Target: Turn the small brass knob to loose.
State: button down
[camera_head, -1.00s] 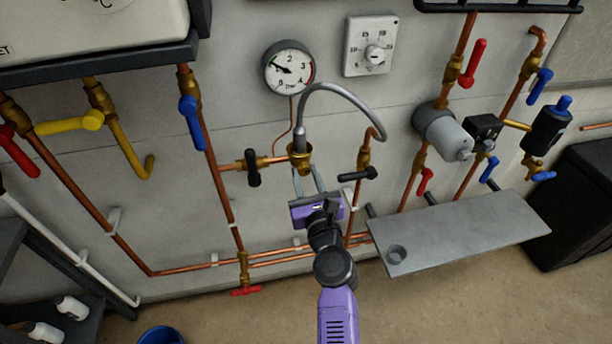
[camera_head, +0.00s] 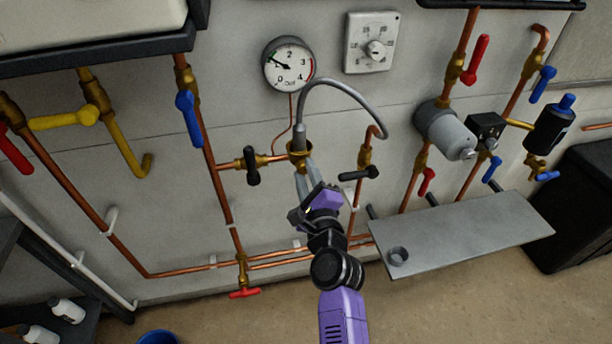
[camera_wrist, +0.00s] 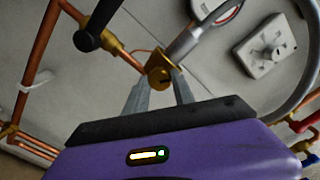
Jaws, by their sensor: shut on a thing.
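The small brass knob (camera_wrist: 158,74) sits between my two fingertips in the wrist view, with a dark mark on its face. It is on the brass fitting (camera_head: 299,147) where the grey braided hose (camera_head: 345,88) meets the wall pipe. My gripper (camera_head: 305,171) reaches up to the fitting from below and is shut on the knob. Its purple body is rolled and tilted in the head view. In the head view the fingers mostly hide the knob. The gripper also shows in the wrist view (camera_wrist: 157,82). I cannot read whether the knob stands at loose.
A black-handled valve (camera_head: 252,166) is close left of the fitting, another (camera_head: 358,174) close right. A pressure gauge (camera_head: 289,64) and a white dial box (camera_head: 371,42) are above.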

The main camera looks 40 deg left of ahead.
jog(key=n+b, duration=0.1)
jog(key=n, duration=0.2)
jog(key=shift+f+n, duration=0.15)
jog(key=shift+n, duration=0.15)
jog(key=n+b, duration=0.1)
jog(key=n, duration=0.2)
jog(key=shift+n, duration=0.3)
jog(key=n+b, duration=0.2)
jog(key=n, duration=0.1)
jog(key=shift+n, duration=0.4)
jog(key=n+b, duration=0.2)
jog(key=n, duration=0.1)
jog(key=shift+f+n, duration=0.1)
jog(key=shift+n, duration=0.2)
jog(key=n+b, duration=0.3)
jog(key=n, duration=0.2)
jog(key=shift+n+b, duration=1.05)
jog(key=shift+n, duration=1.45)
jog(key=c, duration=1.1)
grip_release()
jog(key=shift+r, duration=0.2)
